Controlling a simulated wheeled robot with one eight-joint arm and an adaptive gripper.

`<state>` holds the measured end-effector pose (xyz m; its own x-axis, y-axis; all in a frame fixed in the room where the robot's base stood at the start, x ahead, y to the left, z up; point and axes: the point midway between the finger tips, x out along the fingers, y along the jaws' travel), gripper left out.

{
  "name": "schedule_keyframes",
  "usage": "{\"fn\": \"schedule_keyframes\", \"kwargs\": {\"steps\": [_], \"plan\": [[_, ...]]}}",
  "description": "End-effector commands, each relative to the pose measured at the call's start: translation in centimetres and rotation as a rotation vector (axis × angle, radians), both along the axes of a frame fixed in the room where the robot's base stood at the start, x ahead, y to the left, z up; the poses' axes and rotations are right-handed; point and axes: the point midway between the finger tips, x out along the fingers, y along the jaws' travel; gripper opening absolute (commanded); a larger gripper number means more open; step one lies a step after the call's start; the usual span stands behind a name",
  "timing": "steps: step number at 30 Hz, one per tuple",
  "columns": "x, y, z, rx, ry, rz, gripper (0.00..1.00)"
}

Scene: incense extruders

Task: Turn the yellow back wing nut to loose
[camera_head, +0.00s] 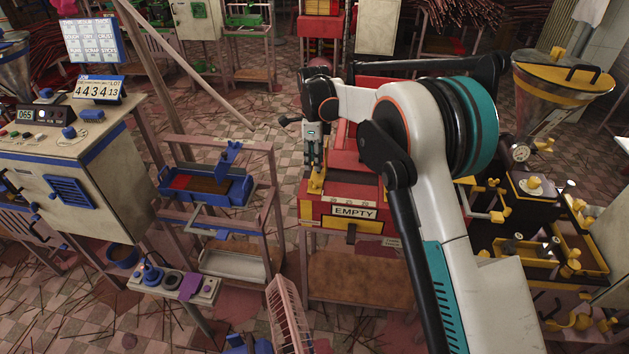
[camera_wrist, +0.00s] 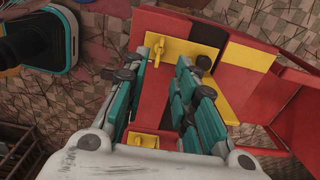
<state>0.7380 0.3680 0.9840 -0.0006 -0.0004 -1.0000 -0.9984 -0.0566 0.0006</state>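My gripper (camera_head: 313,165) is over the left side of a red machine (camera_head: 352,188) with a yellow front and an "EMPTY" sign. A yellow fitting (camera_head: 316,183) shows just below the fingers. In the wrist view, my gripper (camera_wrist: 164,62) has its two fingers spread apart, with nothing held between them. A yellow plate with a small upright tab (camera_wrist: 158,51), perhaps a wing nut, lies by the fingertips, nearer the left one. I cannot tell whether a finger touches it. A second small yellow part (camera_wrist: 143,140) is near the palm.
Several yellow wing nuts, one here (camera_head: 533,183), sit on the dark machine at right, below a yellow-lidded hopper (camera_head: 562,75). A red open box part (camera_wrist: 296,120) borders the gripper's right.

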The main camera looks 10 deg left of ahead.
Motion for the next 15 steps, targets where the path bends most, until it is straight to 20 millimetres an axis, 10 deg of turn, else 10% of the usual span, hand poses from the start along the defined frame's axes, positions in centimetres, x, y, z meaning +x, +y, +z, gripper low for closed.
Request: {"fn": "schedule_keyframes", "kwargs": {"steps": [15], "plan": [[0.0,0.0,-8.0,0.000,0.000,0.001,0.26]]}}
